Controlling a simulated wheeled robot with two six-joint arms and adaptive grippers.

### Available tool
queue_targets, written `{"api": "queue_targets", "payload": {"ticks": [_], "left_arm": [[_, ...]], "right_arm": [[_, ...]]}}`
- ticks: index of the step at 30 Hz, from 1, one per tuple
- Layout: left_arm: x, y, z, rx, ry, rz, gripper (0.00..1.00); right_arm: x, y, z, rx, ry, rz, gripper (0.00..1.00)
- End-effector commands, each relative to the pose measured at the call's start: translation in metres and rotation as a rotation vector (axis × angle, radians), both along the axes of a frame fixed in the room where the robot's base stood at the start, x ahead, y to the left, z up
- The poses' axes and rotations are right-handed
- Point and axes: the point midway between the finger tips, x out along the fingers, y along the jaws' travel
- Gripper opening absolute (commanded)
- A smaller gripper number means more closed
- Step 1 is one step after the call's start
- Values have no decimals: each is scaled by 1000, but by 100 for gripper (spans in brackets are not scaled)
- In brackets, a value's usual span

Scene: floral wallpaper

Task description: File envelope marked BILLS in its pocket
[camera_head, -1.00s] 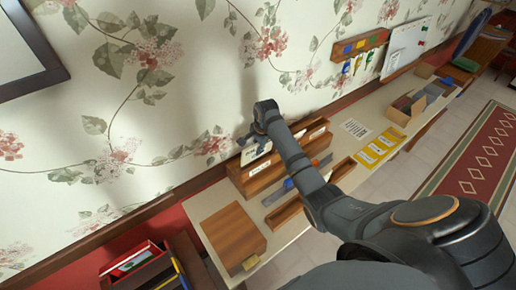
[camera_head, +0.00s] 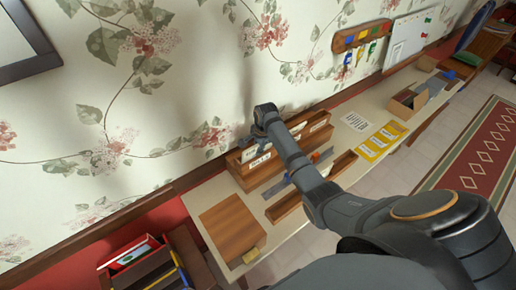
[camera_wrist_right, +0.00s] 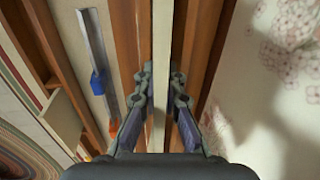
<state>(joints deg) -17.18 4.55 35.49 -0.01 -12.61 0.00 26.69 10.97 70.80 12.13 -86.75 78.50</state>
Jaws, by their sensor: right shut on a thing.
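A wooden letter holder (camera_head: 250,181) with labelled pockets stands on the long table against the wall. My right gripper (camera_head: 256,140) is over its left part in the head view, partly hidden by my arm. In the right wrist view, my right gripper (camera_wrist_right: 162,90) is shut on a thin white envelope (camera_wrist_right: 162,45) seen edge-on, between wooden walls of the holder. A white piece of it shows in the head view (camera_head: 249,152). The writing on the envelope is not readable from here, and its lower edge is hidden. My left gripper is not in view.
A wooden box (camera_head: 232,230) stands left of the holder. A ruler-like strip with a blue slider (camera_wrist_right: 98,80) and a narrow wooden tray (camera_head: 342,165) lie in front. Yellow cards (camera_head: 380,141) and a paper sheet (camera_head: 355,121) lie to the right. The wall is close behind.

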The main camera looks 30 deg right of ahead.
Motion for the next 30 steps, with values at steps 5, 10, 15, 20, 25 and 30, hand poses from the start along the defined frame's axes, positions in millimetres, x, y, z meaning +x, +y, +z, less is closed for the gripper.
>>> {"api": "queue_targets", "payload": {"ticks": [5, 10, 15, 20, 25, 30], "left_arm": [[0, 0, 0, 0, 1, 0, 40], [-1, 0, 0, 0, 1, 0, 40], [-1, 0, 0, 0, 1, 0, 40], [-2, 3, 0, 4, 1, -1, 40], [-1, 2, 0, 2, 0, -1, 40], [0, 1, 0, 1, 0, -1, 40]], "right_arm": [[0, 0, 0, 0, 0, 0, 13], [0, 0, 0, 0, -1, 0, 34], [0, 0, 1, 0, -1, 0, 34], [0, 0, 4, -1, -2, 0, 34], [-4, -1, 28, -1, -4, 0, 34], [-10, -2, 57, -2, -3, 1, 34]]}}
